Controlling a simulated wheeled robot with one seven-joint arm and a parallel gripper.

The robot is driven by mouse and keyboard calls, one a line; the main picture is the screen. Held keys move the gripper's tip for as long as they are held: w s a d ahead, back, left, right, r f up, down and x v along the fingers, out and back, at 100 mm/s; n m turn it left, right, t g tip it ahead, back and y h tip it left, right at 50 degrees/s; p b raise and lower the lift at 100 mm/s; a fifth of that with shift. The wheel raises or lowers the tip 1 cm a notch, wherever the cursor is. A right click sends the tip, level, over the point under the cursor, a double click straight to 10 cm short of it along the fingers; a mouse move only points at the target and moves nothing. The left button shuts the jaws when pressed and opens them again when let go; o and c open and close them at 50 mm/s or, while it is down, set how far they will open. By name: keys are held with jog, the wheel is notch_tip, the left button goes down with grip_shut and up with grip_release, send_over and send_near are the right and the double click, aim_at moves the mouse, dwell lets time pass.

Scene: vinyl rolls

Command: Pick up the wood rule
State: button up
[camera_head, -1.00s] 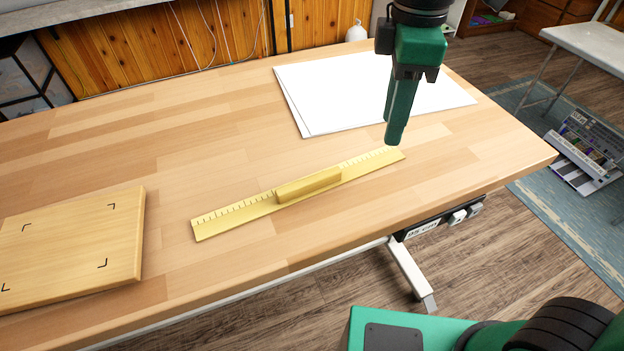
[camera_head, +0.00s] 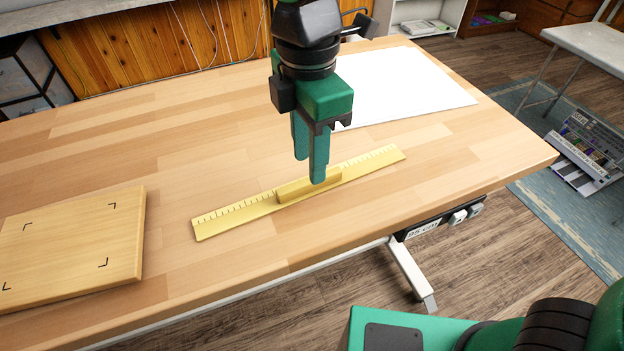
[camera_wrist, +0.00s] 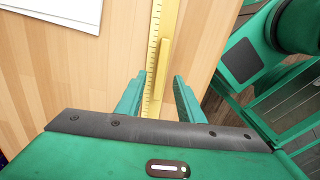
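The wood rule (camera_head: 240,215) is a yellow strip with tick marks and a raised grip bar along its middle. It lies flat and slanted on the table. My gripper (camera_head: 309,170) points down over the rule's middle, by the right part of the grip bar, and hides a little of it. In the wrist view the gripper (camera_wrist: 158,98) is open, its two green fingers apart. The rule (camera_wrist: 165,22) runs between the fingers there, with the bar (camera_wrist: 164,60) closer to the right finger. Nothing is held. I cannot tell the exact height of the fingertips above the bar.
A wooden board with corner marks (camera_head: 70,240) lies at the table's left. White sheets (camera_head: 410,85) lie at the back right. The tabletop (camera_head: 150,140) around the rule is clear. The table's front edge runs close in front of the rule.

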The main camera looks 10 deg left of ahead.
jog(key=shift+f, duration=2.3)
jog(key=shift+w, duration=0.1)
grip_shut()
jog(key=shift+r, duration=0.15)
jog(key=shift+r, duration=0.6)
notch_tip(320, 180, up, 3)
jog(key=s+a+r, duration=0.6)
jog(key=s+a, duration=0.2)
jog(key=shift+s+a+r, duration=0.15)
jog(key=shift+r, duration=0.15)
jog(key=c, duration=0.8)
grip_release()
grip_shut()
